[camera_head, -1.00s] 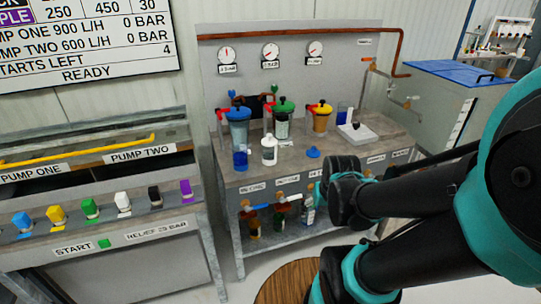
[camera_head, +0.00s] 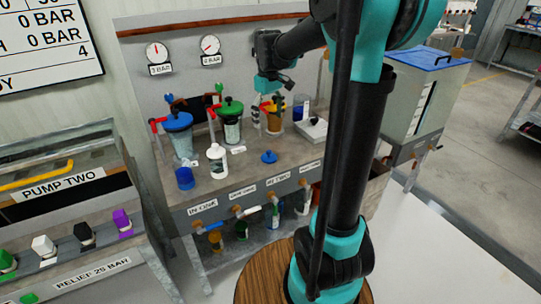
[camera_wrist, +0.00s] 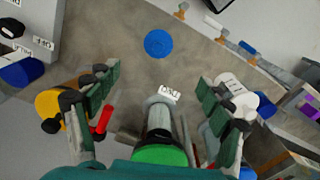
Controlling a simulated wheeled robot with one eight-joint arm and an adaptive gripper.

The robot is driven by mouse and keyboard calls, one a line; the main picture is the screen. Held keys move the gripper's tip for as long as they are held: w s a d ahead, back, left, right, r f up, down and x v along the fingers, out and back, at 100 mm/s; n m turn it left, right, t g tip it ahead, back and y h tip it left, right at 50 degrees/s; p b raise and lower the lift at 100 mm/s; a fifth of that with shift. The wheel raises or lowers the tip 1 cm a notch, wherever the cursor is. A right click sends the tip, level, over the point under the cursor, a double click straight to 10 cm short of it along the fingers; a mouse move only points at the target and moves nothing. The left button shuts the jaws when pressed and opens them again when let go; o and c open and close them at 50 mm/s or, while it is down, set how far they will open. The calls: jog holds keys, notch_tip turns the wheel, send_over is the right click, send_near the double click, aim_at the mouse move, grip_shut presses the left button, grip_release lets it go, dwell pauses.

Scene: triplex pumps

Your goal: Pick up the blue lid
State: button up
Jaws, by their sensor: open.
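The blue lid (camera_head: 269,157) is a small round disc with a raised knob, lying flat on the bench top near its front. It shows from above in the wrist view (camera_wrist: 158,43), ahead of my gripper (camera_wrist: 160,83), with bare bench around it. My gripper is open with nothing between its fingertips. In the head view my gripper (camera_head: 266,108) hangs over the rear of the bench, behind the lid and apart from it, near the filter housings. Its fingers are partly lost against them.
A green-capped housing (camera_wrist: 160,145) stands beneath the gripper. A white bottle (camera_head: 217,160) and blue cup (camera_head: 185,178) stand left of the lid. A yellow-capped housing (camera_wrist: 52,106) is beside one finger. A white scale (camera_head: 312,130) sits at right.

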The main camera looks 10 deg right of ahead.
aim_at(269, 151)
notch_tip(269, 151, down, 15)
jog(key=shift+w+d+f, duration=0.1)
jog(key=shift+w+f, duration=0.05)
dwell(0.4)
jog(key=c, duration=1)
